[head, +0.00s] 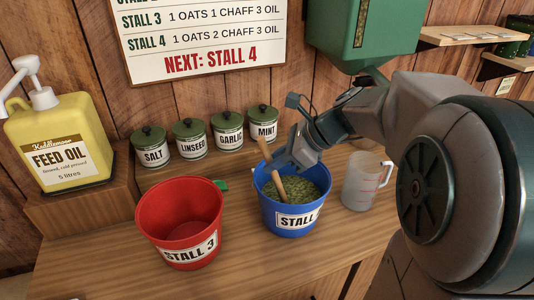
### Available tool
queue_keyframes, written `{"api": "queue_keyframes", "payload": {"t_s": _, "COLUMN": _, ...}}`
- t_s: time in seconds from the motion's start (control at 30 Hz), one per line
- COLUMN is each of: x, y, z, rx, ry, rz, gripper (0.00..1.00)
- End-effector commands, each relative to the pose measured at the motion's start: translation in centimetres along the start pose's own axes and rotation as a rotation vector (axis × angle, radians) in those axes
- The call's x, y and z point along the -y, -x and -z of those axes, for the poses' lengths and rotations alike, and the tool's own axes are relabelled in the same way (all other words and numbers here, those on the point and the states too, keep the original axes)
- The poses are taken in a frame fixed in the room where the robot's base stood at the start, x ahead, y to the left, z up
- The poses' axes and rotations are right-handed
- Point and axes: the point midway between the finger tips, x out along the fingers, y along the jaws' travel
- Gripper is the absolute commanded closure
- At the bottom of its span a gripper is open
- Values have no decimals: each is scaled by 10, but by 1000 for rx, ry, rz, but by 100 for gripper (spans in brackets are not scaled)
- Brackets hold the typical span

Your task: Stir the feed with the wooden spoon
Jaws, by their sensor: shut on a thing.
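The wooden spoon (279,187) stands tilted in the blue bucket (292,219). Its upper end leans to the left and its lower end goes into the feed (300,188). The feed is a greenish, chopped-looking mix inside the bucket. The bucket has a label that reads "STALL", and the rest of the label is hard to read.
A red bucket (181,213) labelled "STALL 3" stands left of the blue one and looks empty. A clear measuring jug (367,182) stands close on the right. Several lidded tins, such as the salt tin (152,147), line the wall. A yellow feed oil jug (62,142) is at far left.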

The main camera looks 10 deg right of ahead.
Motion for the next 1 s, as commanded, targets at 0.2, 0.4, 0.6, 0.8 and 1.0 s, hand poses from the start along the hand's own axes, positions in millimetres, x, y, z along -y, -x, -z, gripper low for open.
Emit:
{"api": "queue_keyframes", "payload": {"t_s": 0.2, "x": 14, "y": 16, "z": 14, "rx": 0, "ry": -3, "rz": -2, "gripper": 100}}
{"api": "queue_keyframes", "payload": {"t_s": 0.4, "x": 36, "y": 18, "z": 17, "rx": 0, "ry": -1, "rz": -2, "gripper": 100}}
{"api": "queue_keyframes", "payload": {"t_s": 0.6, "x": 53, "y": 6, "z": 8, "rx": 0, "ry": 2, "rz": -4, "gripper": 100}}
{"api": "queue_keyframes", "payload": {"t_s": 0.8, "x": 54, "y": -10, "z": -8, "rx": 1, "ry": 3, "rz": -3, "gripper": 100}}
{"api": "queue_keyframes", "payload": {"t_s": 1.0, "x": 39, "y": -22, "z": -19, "rx": 1, "ry": 3, "rz": -1, "gripper": 100}}
